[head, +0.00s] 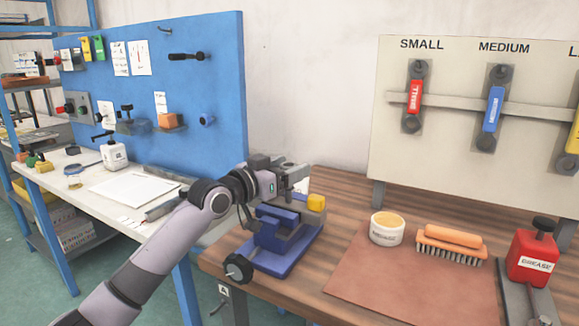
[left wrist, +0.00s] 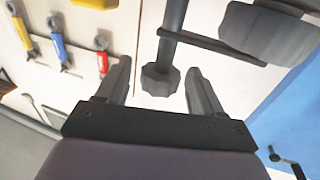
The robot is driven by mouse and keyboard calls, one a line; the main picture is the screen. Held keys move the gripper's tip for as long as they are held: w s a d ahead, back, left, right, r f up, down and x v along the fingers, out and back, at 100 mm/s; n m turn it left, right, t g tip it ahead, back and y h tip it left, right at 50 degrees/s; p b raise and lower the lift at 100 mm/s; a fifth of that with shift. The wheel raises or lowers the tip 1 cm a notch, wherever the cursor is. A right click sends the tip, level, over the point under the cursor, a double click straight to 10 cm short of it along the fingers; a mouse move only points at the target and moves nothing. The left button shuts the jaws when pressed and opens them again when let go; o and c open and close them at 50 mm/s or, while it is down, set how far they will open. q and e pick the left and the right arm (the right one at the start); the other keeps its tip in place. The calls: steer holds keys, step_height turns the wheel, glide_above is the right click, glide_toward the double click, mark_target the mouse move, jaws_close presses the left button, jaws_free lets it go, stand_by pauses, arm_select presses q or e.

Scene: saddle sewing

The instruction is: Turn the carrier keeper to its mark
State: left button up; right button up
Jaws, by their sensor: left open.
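My left gripper (head: 300,176) is over the back of a blue vise-like fixture (head: 290,262) on the wooden bench. It is open. In the left wrist view, a dark faceted knob (left wrist: 160,81) on a dark rod (left wrist: 171,32) shows between the spread fingers (left wrist: 157,70), with a gap on each side. I cannot tell whether this knob is the carrier keeper, and I see no mark for it. My arm hides part of the fixture. My right gripper is not in view.
Right of the fixture, a brown mat (head: 375,285) holds a white tub (head: 387,229) and an orange brush (head: 451,243). A red grease can (head: 533,257) stands farther right. A size board (head: 450,150) stands behind, and a blue tool panel (head: 225,75) at the left.

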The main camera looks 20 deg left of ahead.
arm_select(q)
steer(key=shift+w+d, duration=0.1)
steer(key=shift+w, duration=0.25)
steer(key=shift+c, duration=0.3)
jaws_close()
